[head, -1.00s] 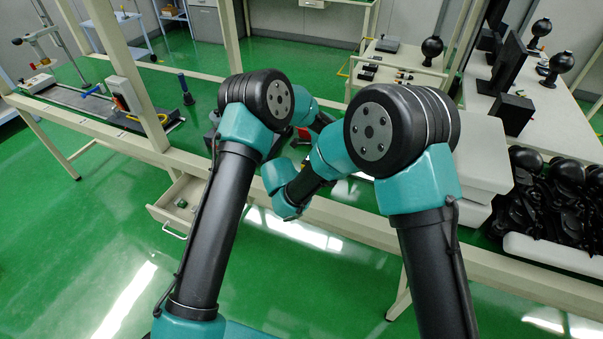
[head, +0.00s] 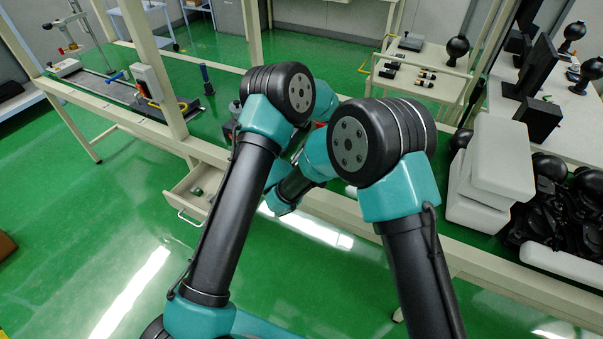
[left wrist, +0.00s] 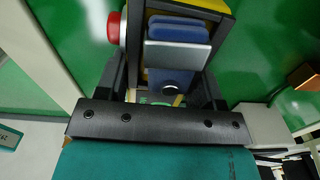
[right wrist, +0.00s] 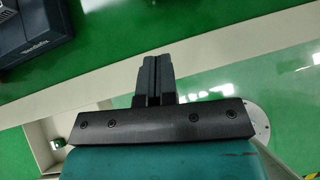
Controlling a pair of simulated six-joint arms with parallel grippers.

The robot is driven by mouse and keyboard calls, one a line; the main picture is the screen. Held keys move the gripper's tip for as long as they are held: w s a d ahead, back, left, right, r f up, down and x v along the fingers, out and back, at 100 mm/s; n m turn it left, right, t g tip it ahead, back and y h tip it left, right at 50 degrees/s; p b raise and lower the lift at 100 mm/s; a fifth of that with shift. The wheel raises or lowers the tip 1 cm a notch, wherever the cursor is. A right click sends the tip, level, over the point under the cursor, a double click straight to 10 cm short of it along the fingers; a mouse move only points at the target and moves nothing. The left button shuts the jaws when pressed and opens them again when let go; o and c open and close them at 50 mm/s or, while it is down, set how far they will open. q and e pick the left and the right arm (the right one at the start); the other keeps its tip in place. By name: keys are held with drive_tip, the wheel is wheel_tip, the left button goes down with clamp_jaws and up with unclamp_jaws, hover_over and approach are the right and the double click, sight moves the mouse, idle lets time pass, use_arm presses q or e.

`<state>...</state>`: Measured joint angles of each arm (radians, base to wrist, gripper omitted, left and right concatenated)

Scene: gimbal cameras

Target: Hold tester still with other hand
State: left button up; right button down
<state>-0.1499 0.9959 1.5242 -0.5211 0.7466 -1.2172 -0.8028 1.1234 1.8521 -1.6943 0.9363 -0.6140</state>
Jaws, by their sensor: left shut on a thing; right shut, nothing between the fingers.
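A yellow-and-black device (left wrist: 225,8) with a red button (left wrist: 114,27) and a blue block (left wrist: 178,30) behind a grey plate fills the top of the left wrist view. It looks like the tester, though I cannot read a label. My left gripper (left wrist: 160,88) is shut on it, one finger at each side. My right gripper (right wrist: 153,65) is shut and empty, fingers together above the green floor or bench top. A dark grey box (right wrist: 35,32) with lettering lies ahead and to the left of it, apart. In the head view, my arms hide both gripper tips.
An open drawer (head: 190,204) sticks out below the bench edge. White boxes (head: 490,170) and a pile of black parts (head: 560,215) stand at the right. A post (head: 150,65) rises left of my arms. A cart (head: 425,85) stands at the back.

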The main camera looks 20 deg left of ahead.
drive_tip(key=x, duration=0.7)
drive_tip(key=shift+w+d+f, duration=0.1)
drive_tip(key=shift+f, duration=0.05)
drive_tip(key=w, duration=0.3)
drive_tip(key=shift+w+d+f, duration=0.1)
drive_tip(key=shift+d, duration=0.3)
drive_tip(key=shift+w+d, duration=0.1)
drive_tip(key=shift+w, duration=0.35)
drive_tip(key=shift+w+d, duration=0.25)
drive_tip(key=shift+w, duration=0.55)
use_arm(q)
drive_tip(key=shift+o, duration=0.2)
drive_tip(key=shift+s, duration=0.15)
use_arm(e)
drive_tip(key=shift+w+d, duration=0.1)
drive_tip(key=shift+w, duration=0.1)
use_arm(q)
drive_tip(key=shift+o, duration=0.2)
drive_tip(key=shift+a+f, duration=0.1)
